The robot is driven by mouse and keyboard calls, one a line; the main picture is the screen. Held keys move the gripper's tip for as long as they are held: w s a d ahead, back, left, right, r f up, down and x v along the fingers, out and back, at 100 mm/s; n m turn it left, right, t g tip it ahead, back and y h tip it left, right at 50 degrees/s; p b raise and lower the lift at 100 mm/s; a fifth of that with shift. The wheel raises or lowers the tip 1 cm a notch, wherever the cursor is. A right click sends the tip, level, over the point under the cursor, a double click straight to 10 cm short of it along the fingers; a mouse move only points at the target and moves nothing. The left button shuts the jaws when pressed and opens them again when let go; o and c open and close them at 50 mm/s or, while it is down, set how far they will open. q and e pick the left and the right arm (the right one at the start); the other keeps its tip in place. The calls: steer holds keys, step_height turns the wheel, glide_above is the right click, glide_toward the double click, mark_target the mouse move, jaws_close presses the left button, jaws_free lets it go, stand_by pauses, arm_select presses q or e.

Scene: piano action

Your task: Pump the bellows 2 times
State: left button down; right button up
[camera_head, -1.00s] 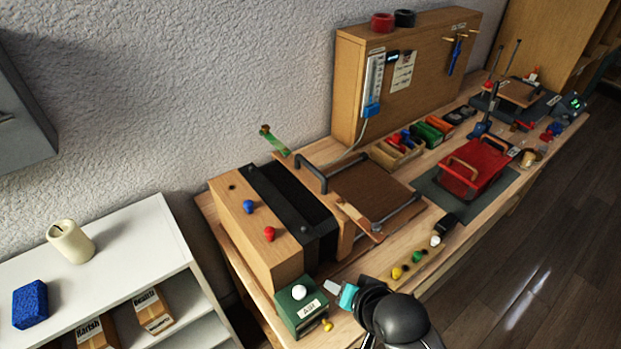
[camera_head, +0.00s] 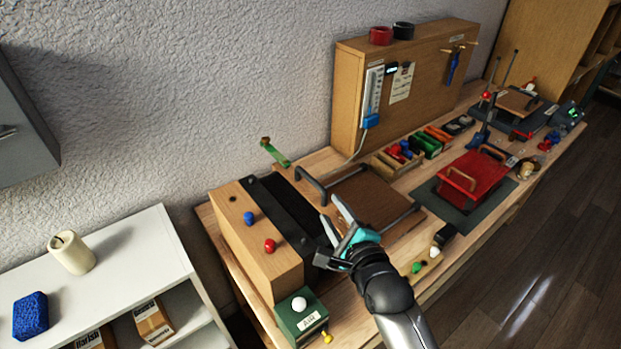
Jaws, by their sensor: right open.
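The bellows stands at the near end of the bench, with a light wooden block (camera_head: 240,228), black folds (camera_head: 283,211) and a brown board (camera_head: 363,196) to the right. A dark bar handle (camera_head: 311,184) is at the board's far left side and a second dark handle (camera_head: 403,214) at its near right side. My right gripper (camera_head: 331,212) is open and empty over the near part of the bellows, with its fingers pointing up-left. It hides part of the folds and the board's near left corner; I cannot tell whether it touches them. My left gripper is not in view.
A green AIR box (camera_head: 303,318) with a white knob stands at the near bench corner. Red and blue knobs (camera_head: 269,245) stick up from the wooden block. A red press (camera_head: 477,176) and small parts bins (camera_head: 398,158) lie beyond. A tall wooden panel (camera_head: 425,75) stands behind.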

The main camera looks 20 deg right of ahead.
mark_target(313, 184)
steer(key=b+x, duration=0.1)
steer(key=x, duration=1.4)
steer(key=shift+s, duration=0.1)
jaws_close()
stand_by(1.2)
